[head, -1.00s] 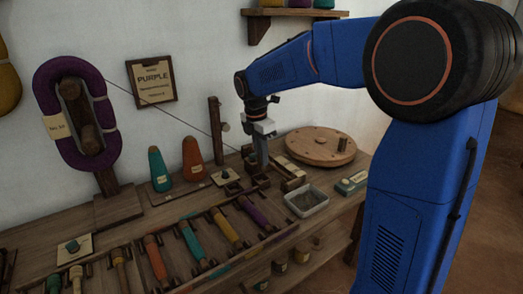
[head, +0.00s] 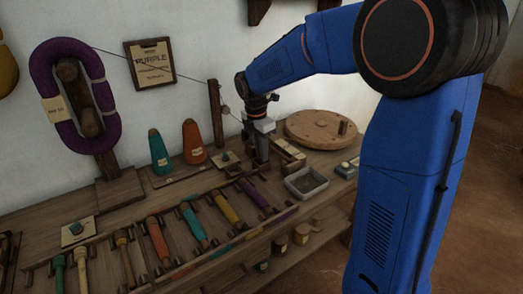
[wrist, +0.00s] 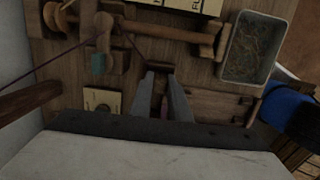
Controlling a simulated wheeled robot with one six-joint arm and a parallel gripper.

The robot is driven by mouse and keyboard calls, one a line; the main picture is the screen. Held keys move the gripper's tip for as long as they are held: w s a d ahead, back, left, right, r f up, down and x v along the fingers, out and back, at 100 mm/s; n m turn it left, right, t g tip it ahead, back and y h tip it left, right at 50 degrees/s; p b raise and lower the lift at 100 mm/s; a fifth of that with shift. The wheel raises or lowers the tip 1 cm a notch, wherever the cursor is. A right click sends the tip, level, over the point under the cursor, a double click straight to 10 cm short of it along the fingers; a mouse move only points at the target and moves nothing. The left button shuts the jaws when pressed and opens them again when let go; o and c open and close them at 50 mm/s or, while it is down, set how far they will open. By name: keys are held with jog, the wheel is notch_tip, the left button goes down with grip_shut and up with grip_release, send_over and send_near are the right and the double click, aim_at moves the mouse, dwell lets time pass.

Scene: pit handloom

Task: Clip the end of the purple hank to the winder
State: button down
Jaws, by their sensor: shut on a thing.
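The purple hank (head: 105,95) hangs on a wooden stand at the left, with a pale tag on its side. A thin dark thread runs from it past the upright post (head: 215,113) toward my gripper (head: 262,158). My gripper points down at the bench. In the wrist view its fingers (wrist: 162,88) are shut on a small dark purplish thing, probably the thread end; it is mostly hidden. What looks like the winder, a wooden spindle (wrist: 165,33), lies beyond the fingertips. The thread (wrist: 45,65) crosses toward its left end. I cannot make out the clip.
A small tray with fibres (head: 306,182) stands right of my gripper, also in the wrist view (wrist: 253,48). A round wooden disc (head: 318,130) lies behind it. Teal (head: 160,153) and orange (head: 194,142) cones stand left. Several coloured bobbins line the bench front.

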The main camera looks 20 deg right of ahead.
jog(key=c, duration=1.3)
grip_release()
jog(key=shift+o, duration=0.2)
jog(key=shift+r, duration=0.15)
jog(key=shift+r, duration=3.9)
